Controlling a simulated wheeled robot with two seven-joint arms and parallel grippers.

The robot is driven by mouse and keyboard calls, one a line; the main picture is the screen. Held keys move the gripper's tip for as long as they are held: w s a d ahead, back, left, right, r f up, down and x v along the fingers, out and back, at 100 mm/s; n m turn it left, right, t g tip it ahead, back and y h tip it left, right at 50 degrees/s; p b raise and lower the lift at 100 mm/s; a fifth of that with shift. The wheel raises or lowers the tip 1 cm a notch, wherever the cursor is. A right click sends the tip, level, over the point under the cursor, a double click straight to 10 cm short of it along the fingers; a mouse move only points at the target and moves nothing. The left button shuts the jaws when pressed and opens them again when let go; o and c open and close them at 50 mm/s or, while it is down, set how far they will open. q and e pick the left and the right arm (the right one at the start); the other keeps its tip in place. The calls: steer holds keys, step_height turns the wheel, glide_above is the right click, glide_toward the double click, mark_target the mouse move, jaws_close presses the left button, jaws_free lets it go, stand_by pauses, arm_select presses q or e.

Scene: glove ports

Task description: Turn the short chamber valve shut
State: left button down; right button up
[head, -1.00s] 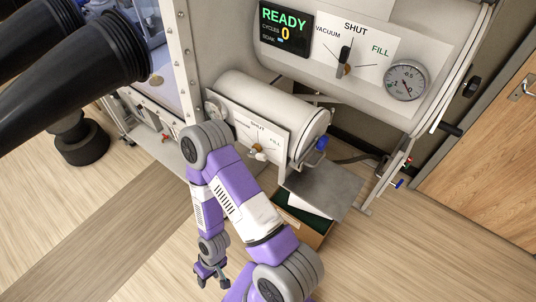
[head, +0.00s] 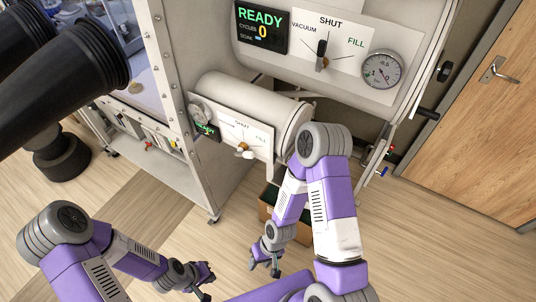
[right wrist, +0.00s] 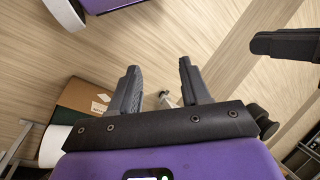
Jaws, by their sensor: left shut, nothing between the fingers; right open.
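The short chamber (head: 255,103) is the smaller white cylinder in the middle of the head view. Its valve (head: 243,148) is a brass-coloured knob with a pale handle on a white panel (head: 230,128) marked SHUT at the top and FILL at the right. The handle's exact direction is too small to tell. My right gripper (head: 267,265) is open and empty, low in front of the chamber and well below the valve; its open fingers show in the right wrist view (right wrist: 158,72). My left gripper (head: 206,284) is shut and empty, further left and low.
The larger chamber above has its own black valve handle (head: 322,55), a gauge (head: 382,69) and a READY display (head: 262,28). A cardboard box (head: 268,208) stands on the floor behind my right arm. Black glove sleeves (head: 75,65) stick out at left. A wooden door (head: 480,120) is at right.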

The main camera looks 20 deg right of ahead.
mark_target(248, 157)
steer(key=w+d+r+n+g+h, duration=0.2)
steer(key=d+r+n+h, duration=0.4)
steer(key=n+h, duration=0.5)
steer(key=w+a+r+n+t+h, duration=0.2)
steer(key=w+a+r+t+h, duration=0.15)
steer(key=w+r+t, duration=0.6)
steer(key=w+a+r+n+t+h, duration=0.1)
steer(key=w+a+r+t+h, duration=0.45)
steer(key=r, duration=0.75)
steer(key=shift+g+y, duration=0.4)
steer(key=shift+y, duration=0.4)
steer(key=x, duration=0.9)
steer(key=shift+s+d+r, duration=0.15)
steer(key=shift+s+d, duration=0.15)
steer(key=shift+s, duration=0.05)
steer(key=shift+w+d, duration=0.4)
steer(key=shift+d, duration=0.1)
jaws_close()
